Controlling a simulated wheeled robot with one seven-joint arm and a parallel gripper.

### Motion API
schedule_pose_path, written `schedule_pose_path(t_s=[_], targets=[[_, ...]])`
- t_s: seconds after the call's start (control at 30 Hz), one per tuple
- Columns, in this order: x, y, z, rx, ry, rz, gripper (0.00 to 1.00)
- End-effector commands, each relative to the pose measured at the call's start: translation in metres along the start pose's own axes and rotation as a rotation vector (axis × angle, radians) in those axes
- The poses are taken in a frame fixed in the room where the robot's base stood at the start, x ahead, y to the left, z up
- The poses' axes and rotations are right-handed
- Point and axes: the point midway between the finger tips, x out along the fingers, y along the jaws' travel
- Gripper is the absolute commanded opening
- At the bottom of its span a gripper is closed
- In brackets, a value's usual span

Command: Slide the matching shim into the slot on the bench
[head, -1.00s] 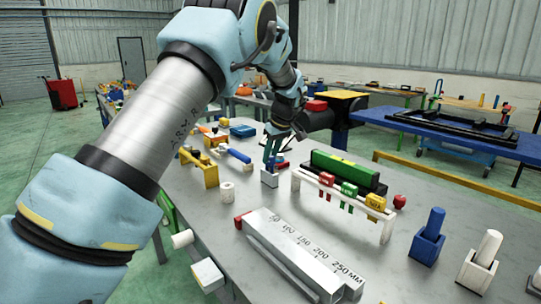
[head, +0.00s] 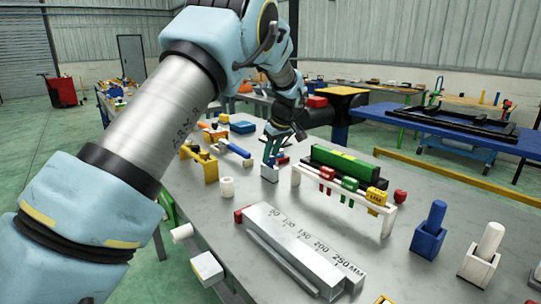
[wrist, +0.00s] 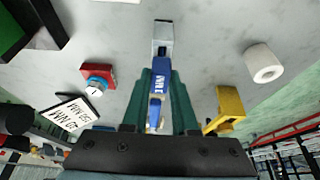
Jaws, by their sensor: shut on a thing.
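My gripper (wrist: 160,78) has green fingers and is shut on a blue shim (wrist: 160,86) marked "1 MM". In the head view my gripper (head: 271,153) points down over a small grey block (head: 269,173) on the bench (head: 225,215). In the wrist view the grey block (wrist: 163,30) lies directly beyond the shim, in line with it. The shim's far end is at or against the block. I cannot tell how far it is inside the slot, as the fingers hide part of it.
A white rack (head: 389,222) holds red, green (head: 349,183) and yellow (head: 376,195) shims right of the block. A green bar (head: 340,165) lies behind it. A white roll (head: 227,187) and yellow stand (head: 209,170) are left.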

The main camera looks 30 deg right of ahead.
Motion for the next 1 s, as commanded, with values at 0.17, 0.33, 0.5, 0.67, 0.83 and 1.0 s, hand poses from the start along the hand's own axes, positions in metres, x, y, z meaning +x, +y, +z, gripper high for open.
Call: schedule_pose_path(t_s=[0.17, 0.33, 0.5, 0.67, 0.83, 1.0], targets=[[0.0034, 0.0000, 0.0014, 0.000, 0.000, 0.000, 0.00], [0.0037, 0.0000, 0.0015, 0.000, 0.000, 0.000, 0.00], [0.0037, 0.0000, 0.0016, 0.000, 0.000, 0.000, 0.31], [0.0038, -0.0001, 0.0016, 0.000, 0.000, 0.000, 0.49], [0.0037, -0.0001, 0.0016, 0.000, 0.000, 0.000, 0.62], [0.0039, -0.0001, 0.0017, 0.000, 0.000, -0.001, 0.67]])
